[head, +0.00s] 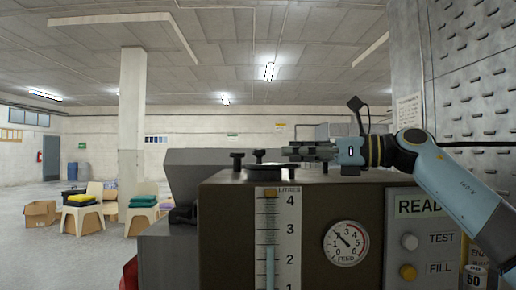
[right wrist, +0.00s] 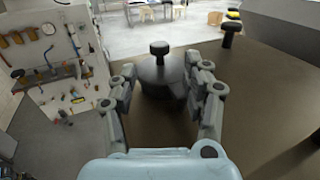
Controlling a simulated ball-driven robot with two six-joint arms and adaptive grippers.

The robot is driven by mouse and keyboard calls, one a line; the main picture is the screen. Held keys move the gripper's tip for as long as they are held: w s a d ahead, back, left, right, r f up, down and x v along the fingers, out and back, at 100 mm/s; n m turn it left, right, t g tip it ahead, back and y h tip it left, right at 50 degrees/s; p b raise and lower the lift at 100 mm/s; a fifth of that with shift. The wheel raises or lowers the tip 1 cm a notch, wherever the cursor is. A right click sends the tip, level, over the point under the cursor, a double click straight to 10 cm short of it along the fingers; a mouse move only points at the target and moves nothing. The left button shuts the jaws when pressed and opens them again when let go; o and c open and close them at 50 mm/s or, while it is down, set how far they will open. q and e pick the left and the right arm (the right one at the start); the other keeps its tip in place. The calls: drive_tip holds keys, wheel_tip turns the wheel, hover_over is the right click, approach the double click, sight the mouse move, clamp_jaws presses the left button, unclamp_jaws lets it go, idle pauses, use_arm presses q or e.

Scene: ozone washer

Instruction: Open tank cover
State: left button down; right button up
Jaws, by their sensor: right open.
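The tank cover (right wrist: 157,78) is a dark round lid with a short knob (right wrist: 160,48) standing up from its middle. It sits flat on the brown top of the machine. In the head view the cover (head: 264,166) shows edge-on at the top of the machine. My right gripper (right wrist: 161,66) is open and empty. Its fingers lie to either side of the cover in the right wrist view. In the head view the right gripper (head: 292,153) points left, just above and right of the cover. My left gripper is not in view.
A second dark knob (right wrist: 231,33) stands on the machine top, also left of the cover in the head view (head: 237,159). The machine front (head: 310,205) carries a litre scale, gauge (head: 346,243) and buttons. A perforated grey panel (head: 475,80) stands at the right.

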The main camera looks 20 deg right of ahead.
sight(257, 152)
drive_tip(key=x, duration=0.2)
drive_tip(key=p+x, duration=0.1)
drive_tip(key=x, duration=0.1)
drive_tip(key=shift+r, duration=0.25)
drive_tip(key=p+x, duration=0.1)
drive_tip(key=x, duration=0.2)
drive_tip(key=shift+w+a+f, duration=0.15)
drive_tip(key=shift+w+a, duration=0.05)
drive_tip(key=shift+a, duration=0.15)
drive_tip(key=shift+w+a, duration=0.2)
drive_tip(key=shift+f, duration=0.1)
drive_tip(key=c, duration=1)
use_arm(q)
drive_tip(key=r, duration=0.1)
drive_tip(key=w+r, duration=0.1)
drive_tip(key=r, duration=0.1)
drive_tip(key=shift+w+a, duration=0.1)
use_arm(e)
drive_tip(key=shift+a, duration=0.1)
clamp_jaws()
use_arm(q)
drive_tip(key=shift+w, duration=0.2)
use_arm(e)
drive_tip(key=shift+w+a+f, duration=0.1)
drive_tip(key=shift+w+a, duration=0.05)
drive_tip(key=shift+w, duration=0.05)
